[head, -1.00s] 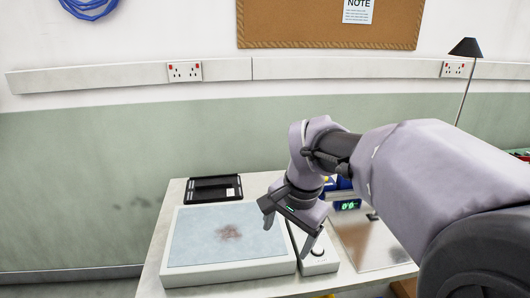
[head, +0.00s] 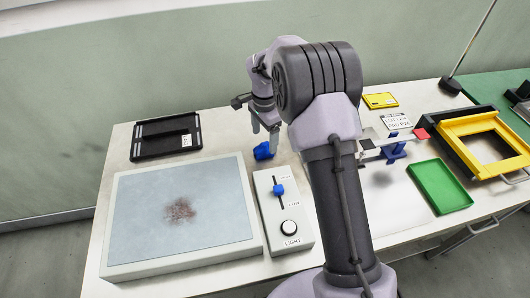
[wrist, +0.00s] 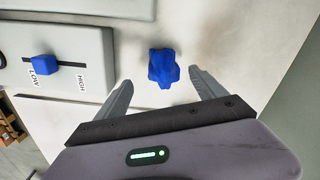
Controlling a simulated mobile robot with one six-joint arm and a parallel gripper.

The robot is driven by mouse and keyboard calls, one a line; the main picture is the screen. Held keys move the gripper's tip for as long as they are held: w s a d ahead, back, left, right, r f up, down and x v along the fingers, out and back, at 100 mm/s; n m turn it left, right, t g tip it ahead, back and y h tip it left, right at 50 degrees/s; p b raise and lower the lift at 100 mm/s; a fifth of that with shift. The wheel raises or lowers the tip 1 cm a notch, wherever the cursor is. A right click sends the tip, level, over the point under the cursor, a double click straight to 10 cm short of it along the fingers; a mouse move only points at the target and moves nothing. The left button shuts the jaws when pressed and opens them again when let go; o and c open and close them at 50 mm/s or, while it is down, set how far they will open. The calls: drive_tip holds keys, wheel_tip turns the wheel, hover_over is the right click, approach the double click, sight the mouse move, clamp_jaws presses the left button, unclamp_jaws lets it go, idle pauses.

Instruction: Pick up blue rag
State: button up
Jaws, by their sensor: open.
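In the wrist view the rag (wrist: 163,67) lies just beyond the gap between my fingertips. My gripper (wrist: 163,84) is open and empty, with one finger on each side of the gap. In the head view my gripper (head: 264,130) is beside the rag, partly hidden by my arm. Whether a finger touches the rag I cannot tell.
A control box (head: 297,224) with a blue slider knob stands in front of the rag. A pale stained panel (head: 125,215) is at left, and a black tray (head: 140,151) behind it. A green tray (head: 439,187) and yellow frame (head: 459,136) are at right.

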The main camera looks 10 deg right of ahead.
sight(265, 143)
drive_tip(key=f, duration=0.2)
drive_tip(key=f+b, duration=0.1)
drive_tip(key=f, duration=0.1)
drive_tip(key=f+b, duration=0.1)
drive_tip(key=f, duration=0.1)
drive_tip(key=shift+w+d, duration=0.15)
drive_tip(key=shift+w, duration=0.25)
drive_tip(key=shift+r, duration=0.2)
drive_tip(key=shift+c, duration=0.2)
drive_tip(key=c, duration=1.4)
